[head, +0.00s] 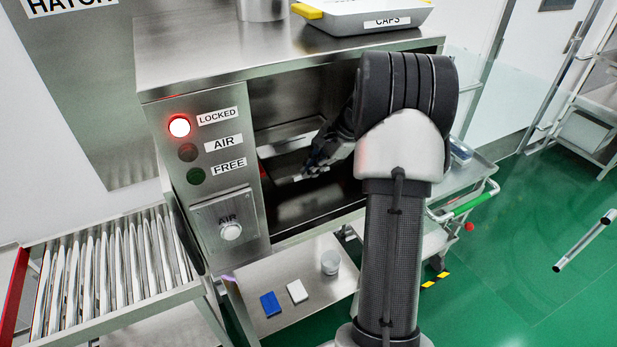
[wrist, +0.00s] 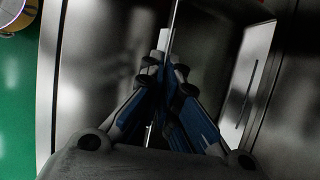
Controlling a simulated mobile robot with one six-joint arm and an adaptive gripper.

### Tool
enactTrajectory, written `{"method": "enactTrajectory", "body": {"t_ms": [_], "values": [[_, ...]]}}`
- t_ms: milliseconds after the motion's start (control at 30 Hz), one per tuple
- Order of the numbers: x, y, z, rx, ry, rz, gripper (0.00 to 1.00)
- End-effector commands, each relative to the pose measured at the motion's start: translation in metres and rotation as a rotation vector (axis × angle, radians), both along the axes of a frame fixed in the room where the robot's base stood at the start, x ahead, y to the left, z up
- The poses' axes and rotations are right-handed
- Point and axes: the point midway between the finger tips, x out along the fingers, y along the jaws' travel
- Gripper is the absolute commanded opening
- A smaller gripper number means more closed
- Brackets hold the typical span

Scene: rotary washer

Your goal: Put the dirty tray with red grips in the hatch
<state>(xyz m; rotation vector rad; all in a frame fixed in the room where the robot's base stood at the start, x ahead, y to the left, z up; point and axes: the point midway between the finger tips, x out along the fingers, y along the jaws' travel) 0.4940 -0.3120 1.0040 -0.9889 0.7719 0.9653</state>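A steel cabinet (head: 205,75) with an open front compartment stands in the middle of the head view. A partly cropped HATCH sign (head: 70,4) is on the wall panel behind it. My gripper (head: 318,165) is inside the compartment, pointing inward. In the wrist view the fingers (wrist: 165,75) are close together around a thin upright edge. A pale-rimmed tray (head: 292,141) shows dimly inside, partly hidden by my arm. A reddish patch is at its left end; I cannot tell whether it is a grip or lamp glow.
The LOCKED lamp (head: 179,127) glows red; the AIR and FREE lamps are dark. An AIR button (head: 230,231) is below. A CAPS tray (head: 362,14) with a yellow grip is on top. Rollers (head: 110,265) stand at left, a green-handled cart (head: 468,204) at right.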

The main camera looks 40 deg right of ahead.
Motion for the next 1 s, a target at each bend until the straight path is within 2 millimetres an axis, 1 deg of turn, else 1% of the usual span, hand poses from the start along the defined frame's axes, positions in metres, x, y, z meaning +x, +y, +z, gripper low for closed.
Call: {"method": "enactTrajectory", "body": {"t_ms": [33,233,300,400,500,767,900,933,1000], "values": [[0.007,-0.001,0.0,-0.001,-0.003,0.002,0.0],[0.018,-0.003,0.001,-0.003,-0.002,0.0,0.0],[0.023,-0.004,-0.002,-0.001,-0.002,0.001,0.0],[0.021,-0.003,-0.022,0.0,0.0,-0.001,0.0],[0.021,-0.004,-0.034,0.0,-0.001,-0.001,0.0],[0.021,-0.004,-0.033,-0.002,-0.003,-0.001,0.0],[0.021,-0.004,-0.036,-0.002,-0.002,0.0,0.0],[0.021,-0.003,-0.037,0.0,0.0,0.0,0.04],[0.021,-0.003,-0.037,0.0,0.0,0.0,0.09]]}}
